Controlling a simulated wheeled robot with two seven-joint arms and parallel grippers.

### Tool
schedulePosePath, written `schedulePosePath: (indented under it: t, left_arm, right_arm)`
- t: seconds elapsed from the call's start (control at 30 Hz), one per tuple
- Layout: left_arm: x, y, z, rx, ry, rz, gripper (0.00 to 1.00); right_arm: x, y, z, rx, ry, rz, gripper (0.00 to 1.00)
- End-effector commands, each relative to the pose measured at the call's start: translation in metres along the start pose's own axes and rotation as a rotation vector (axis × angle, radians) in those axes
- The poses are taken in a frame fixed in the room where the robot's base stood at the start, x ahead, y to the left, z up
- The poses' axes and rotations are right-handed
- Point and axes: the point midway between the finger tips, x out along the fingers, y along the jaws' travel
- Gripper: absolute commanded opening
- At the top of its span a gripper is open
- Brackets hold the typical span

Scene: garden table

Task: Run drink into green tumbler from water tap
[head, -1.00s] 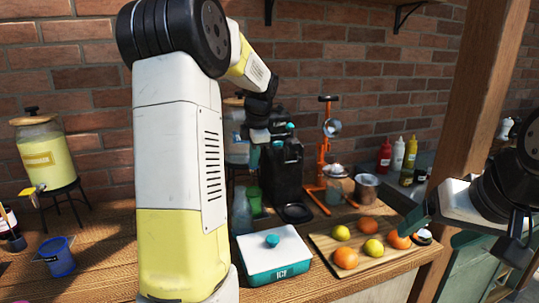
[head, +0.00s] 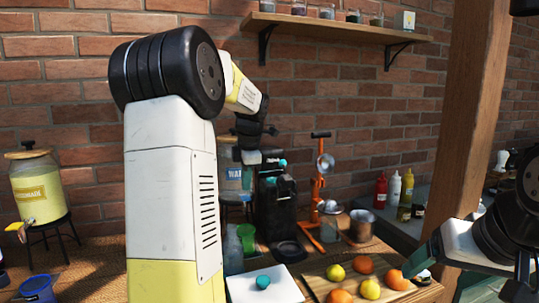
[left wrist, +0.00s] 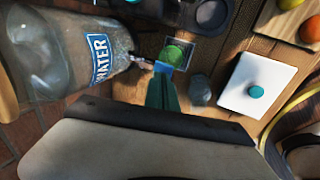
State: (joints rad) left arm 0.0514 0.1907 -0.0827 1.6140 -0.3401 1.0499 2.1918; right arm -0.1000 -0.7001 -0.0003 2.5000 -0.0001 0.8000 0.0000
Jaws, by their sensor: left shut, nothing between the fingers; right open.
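The green tumbler (head: 246,236) stands on the table at the back, beside a clear tumbler (head: 232,252). In the left wrist view the green tumbler (left wrist: 177,52) shows from above on a dark square base. The water dispenser (left wrist: 50,55), a clear jar labelled WATER, has its tap (left wrist: 142,62) close to the tumbler; in the head view the water dispenser (head: 236,180) is partly hidden by my arm. My left gripper (head: 251,157) is shut and empty in front of the dispenser. Its fingertips (left wrist: 165,66) appear near the tap; contact is unclear. My right gripper (head: 440,262) is open, right of the fruit board.
A black drink machine (head: 275,210) and an orange press (head: 318,190) stand right of the dispenser. A white-lidded ice box (head: 285,288) and a fruit board (head: 315,272) lie in front. A yellow drink jar (head: 38,188) and blue cup (head: 38,290) are left.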

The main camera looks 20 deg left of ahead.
Motion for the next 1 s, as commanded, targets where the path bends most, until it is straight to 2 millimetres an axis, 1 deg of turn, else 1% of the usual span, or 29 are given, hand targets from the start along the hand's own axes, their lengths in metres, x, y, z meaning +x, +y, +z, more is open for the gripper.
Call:
schedulePosePath:
  t: [0.07, 0.27, 0.63, 0.8, 1.0]
  left_arm:
    - [-0.010, 0.005, -0.009, -0.004, -0.002, 0.003, 0.00]
    - [-0.034, 0.011, -0.007, -0.002, -0.002, 0.003, 0.00]
    - [-0.091, 0.027, -0.007, -0.002, -0.001, 0.002, 0.00]
    - [-0.103, 0.030, -0.008, -0.002, 0.000, 0.000, 0.00]
    - [-0.105, 0.030, -0.008, -0.001, 0.000, 0.000, 0.00]
  right_arm:
    - [0.000, 0.000, 0.000, 0.000, 0.000, 0.000, 0.78]
    - [0.000, 0.000, 0.000, -0.001, 0.000, 0.000, 0.78]
    - [0.000, 0.000, 0.000, 0.000, 0.000, 0.000, 0.78]
    - [0.000, 0.000, 0.000, 0.000, 0.000, 0.000, 0.78]
    - [0.000, 0.000, 0.000, 0.000, 0.000, 0.000, 0.78]
